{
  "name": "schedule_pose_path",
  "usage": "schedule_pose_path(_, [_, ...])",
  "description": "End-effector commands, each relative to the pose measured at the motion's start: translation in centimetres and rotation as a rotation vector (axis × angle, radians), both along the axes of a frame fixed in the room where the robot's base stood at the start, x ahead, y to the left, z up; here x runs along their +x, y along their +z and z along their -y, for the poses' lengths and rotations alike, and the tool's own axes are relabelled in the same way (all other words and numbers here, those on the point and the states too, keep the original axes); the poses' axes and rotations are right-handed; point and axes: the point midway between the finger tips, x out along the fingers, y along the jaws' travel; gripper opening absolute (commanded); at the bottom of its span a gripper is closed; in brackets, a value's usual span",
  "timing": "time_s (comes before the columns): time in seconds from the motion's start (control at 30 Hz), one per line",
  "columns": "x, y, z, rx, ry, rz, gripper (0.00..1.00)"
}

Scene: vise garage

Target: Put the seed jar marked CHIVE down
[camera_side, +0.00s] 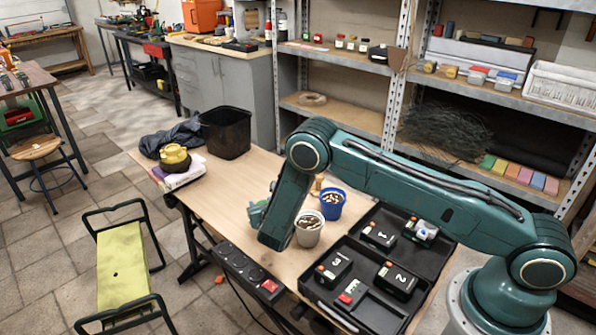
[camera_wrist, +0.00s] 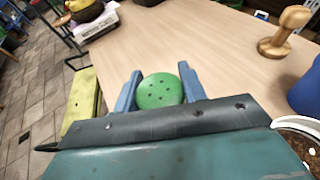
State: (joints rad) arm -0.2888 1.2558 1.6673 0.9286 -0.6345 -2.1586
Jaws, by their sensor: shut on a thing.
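A seed jar with a round green lid (camera_wrist: 160,91), pierced with several small holes, is between the two blue fingers of my gripper (camera_wrist: 160,72) in the wrist view. The gripper is shut on it. The jar's body and any CHIVE marking are hidden below the lid. In the side view, a small green and blue patch (camera_side: 257,214) shows at the left of my arm's lower end, over the wooden table (camera_side: 225,188); the arm hides most of the gripper and jar there. I cannot tell whether the jar touches the table.
A white pot (camera_side: 308,231), blue pot (camera_side: 331,205) and wooden-handled tool (camera_wrist: 284,33) stand to the right. A black tray (camera_side: 430,257) holds numbered black boxes. The middle is clear.

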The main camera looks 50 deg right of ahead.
Motion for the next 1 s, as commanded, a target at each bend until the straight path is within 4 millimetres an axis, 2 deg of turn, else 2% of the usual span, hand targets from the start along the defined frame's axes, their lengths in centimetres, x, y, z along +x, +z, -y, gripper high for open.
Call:
schedule_pose_path(0.4, [0.0, -3.4, 0.0, 0.000, 0.000, -0.001, 0.17])
schedule_pose_path(0.9, [0.0, -4.0, 0.0, 0.000, 0.000, 0.000, 0.17])
schedule_pose_path(0.93, [0.0, -4.0, 0.0, 0.000, 0.000, 0.000, 0.45])
schedule_pose_path(1.0, [0.0, -3.9, 0.0, 0.000, 0.000, 0.000, 0.59])
